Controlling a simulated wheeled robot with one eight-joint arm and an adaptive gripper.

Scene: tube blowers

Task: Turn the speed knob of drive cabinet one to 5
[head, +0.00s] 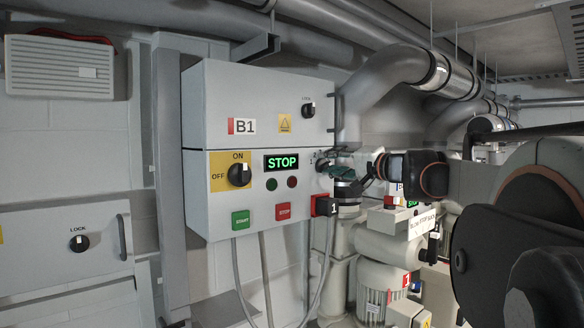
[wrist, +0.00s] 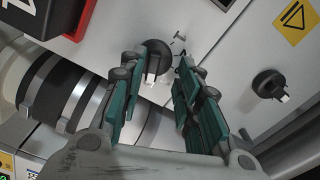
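The drive cabinet (head: 258,100) is light grey and labelled B1, with a lit STOP display (head: 281,162). Its small black speed knob (head: 322,164) sits at the right of the lower panel, partly hidden by my gripper (head: 340,172). In the wrist view, the round black knob (wrist: 157,62) lies just beyond the left fingertip, which overlaps its left side. My gripper (wrist: 170,62) is open, with its teal fingers apart and nothing held between them. Whether a finger touches the knob cannot be told. The scale numbers and pointer setting are not readable.
Left of the display is a large ON/OFF switch (head: 239,174). Green START (head: 240,219) and red STOP (head: 283,211) buttons sit below. A red-and-black box (head: 324,206) juts out below the knob. A LOCK knob (head: 308,110) is above. Pipes stand close at the right.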

